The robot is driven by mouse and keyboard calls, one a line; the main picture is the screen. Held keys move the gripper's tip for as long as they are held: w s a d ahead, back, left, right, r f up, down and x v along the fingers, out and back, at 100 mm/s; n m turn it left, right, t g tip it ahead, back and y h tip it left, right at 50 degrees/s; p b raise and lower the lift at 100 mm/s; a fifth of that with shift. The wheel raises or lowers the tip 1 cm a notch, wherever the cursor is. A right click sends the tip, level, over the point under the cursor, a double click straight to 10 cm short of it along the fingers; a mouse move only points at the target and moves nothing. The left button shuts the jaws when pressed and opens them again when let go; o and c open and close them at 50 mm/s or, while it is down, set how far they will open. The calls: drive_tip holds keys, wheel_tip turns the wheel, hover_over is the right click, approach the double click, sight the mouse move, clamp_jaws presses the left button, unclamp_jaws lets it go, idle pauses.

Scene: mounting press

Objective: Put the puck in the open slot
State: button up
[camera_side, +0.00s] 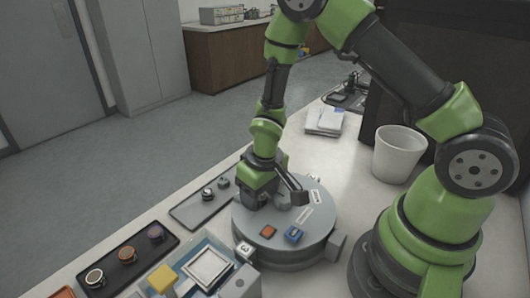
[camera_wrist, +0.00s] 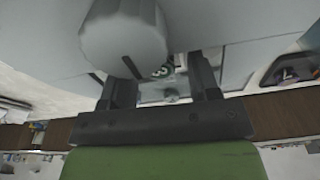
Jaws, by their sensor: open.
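My gripper (camera_side: 273,197) points down, low over the grey round press (camera_side: 310,247), and its jaws are open. In the wrist view my gripper (camera_wrist: 162,82) has its two dark fingers apart, with no puck seen held between them. A large grey cylinder (camera_wrist: 123,42) partly covers the left finger there. Round pucks sit in the black tray (camera_side: 107,287) at the lower left: a pale-topped one (camera_side: 94,276), an orange-brown one (camera_side: 127,253) and a purple one (camera_side: 155,232). I cannot tell which place is the open slot; my gripper hides part of the press top.
A grey tray (camera_side: 187,214) with small dark round parts (camera_side: 207,193) lies left of the press. A white bin (camera_side: 398,154) stands at the right. A yellow block (camera_side: 162,278) is near the front.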

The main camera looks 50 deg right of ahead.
drive_tip(key=s+r+m+t, duration=0.1)
drive_tip(key=s+r, duration=0.2)
drive_tip(key=r, duration=0.8)
drive_tip(key=s+r+m+t, duration=0.15)
drive_tip(key=s+r, duration=0.25)
drive_tip(key=r, duration=0.8)
drive_tip(key=s+a+r+t+y, duration=0.1)
drive_tip(key=s+r+t+y, duration=0.1)
drive_tip(key=s, duration=0.6)
wheel_tip(320, 180, up, 3)
drive_tip(key=shift+f+m+t, duration=0.15)
drive_tip(key=shift+m+t, duration=0.2)
drive_tip(key=shift+t, duration=0.3)
drive_tip(key=shift+o, duration=0.3)
drive_tip(key=shift+a, duration=0.1)
drive_tip(key=shift+o, duration=0.3)
